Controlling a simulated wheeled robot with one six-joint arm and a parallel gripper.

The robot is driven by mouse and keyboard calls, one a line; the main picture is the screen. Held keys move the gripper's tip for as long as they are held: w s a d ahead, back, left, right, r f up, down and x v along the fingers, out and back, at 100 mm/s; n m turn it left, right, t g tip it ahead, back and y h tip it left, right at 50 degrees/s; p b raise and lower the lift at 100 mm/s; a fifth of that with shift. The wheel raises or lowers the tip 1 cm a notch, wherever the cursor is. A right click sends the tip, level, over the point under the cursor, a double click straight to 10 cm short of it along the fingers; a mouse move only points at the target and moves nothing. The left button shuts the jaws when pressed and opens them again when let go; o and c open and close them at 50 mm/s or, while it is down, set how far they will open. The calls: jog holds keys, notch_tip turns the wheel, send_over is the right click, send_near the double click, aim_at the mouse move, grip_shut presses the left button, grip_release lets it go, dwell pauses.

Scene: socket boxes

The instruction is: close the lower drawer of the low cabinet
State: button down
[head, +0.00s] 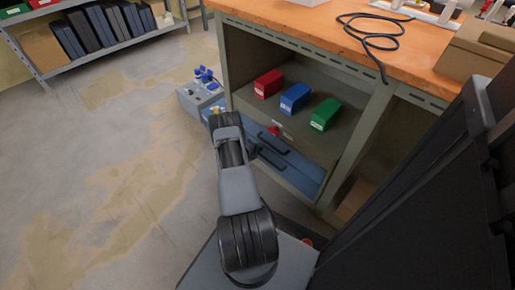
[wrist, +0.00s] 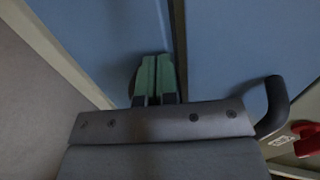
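The low cabinet (head: 345,160) stands under the orange worktop. It has two blue drawer fronts with dark handles below an open shelf. In the wrist view the lower drawer front (wrist: 95,30) is on the left and the upper drawer front (wrist: 235,50) on the right, with a narrow olive strip between them. My gripper (wrist: 156,60) has its green fingers together at the lower drawer front, with no object visible between them. I cannot tell whether they touch it. A dark shape, handle or shadow, shows beside the fingers. In the head view my arm partly hides the drawers.
The upper drawer's dark handle (wrist: 276,105) sticks out right of my gripper, near a red part (wrist: 306,140). Red (head: 268,84), blue (head: 295,97) and green (head: 325,114) boxes sit on the shelf. A grey box (head: 197,97) stands left of the cabinet. Floor further left is clear.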

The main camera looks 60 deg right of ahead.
jog(key=shift+d+r, duration=0.15)
jog(key=shift+d, duration=0.1)
jog(key=f+p+v, duration=0.1)
jog(key=p+v, duration=0.3)
jog(key=v, duration=1)
jog(key=shift+a+f+p, duration=0.15)
jog(key=shift+a+p, duration=0.2)
jog(key=shift+p, duration=0.05)
jog(key=w+a+r+m+y+p, duration=0.2)
jog(key=a+r+m+p, duration=0.3)
jog(key=r, duration=0.8)
jog(key=w+a+r+m+g+y+p, duration=0.15)
jog(key=r+m+p, duration=0.45)
jog(key=r, duration=0.8)
jog(key=w+a+r+m+y+p, duration=0.15)
jog(key=a+r+m+p, duration=0.35)
jog(key=r, duration=0.8)
jog(key=s+a+r+m+t+y+p, duration=0.3)
jog(key=a+r+m+p, duration=0.2)
jog(key=r, duration=0.6)
jog(key=s+a+r+m+t+y+p, duration=0.2)
jog(key=a+r+m+p, duration=0.4)
jog(key=a+r, duration=0.4)
jog(key=s+a+r+m+t+y+p, duration=0.3)
jog(key=a+r+m+p, duration=0.3)
jog(key=r, duration=0.7)
jog(key=s+a+y, duration=0.1)
jog(key=a, duration=0.1)
jog(key=shift+a+t, duration=0.25)
jog(key=shift+t, duration=0.1)
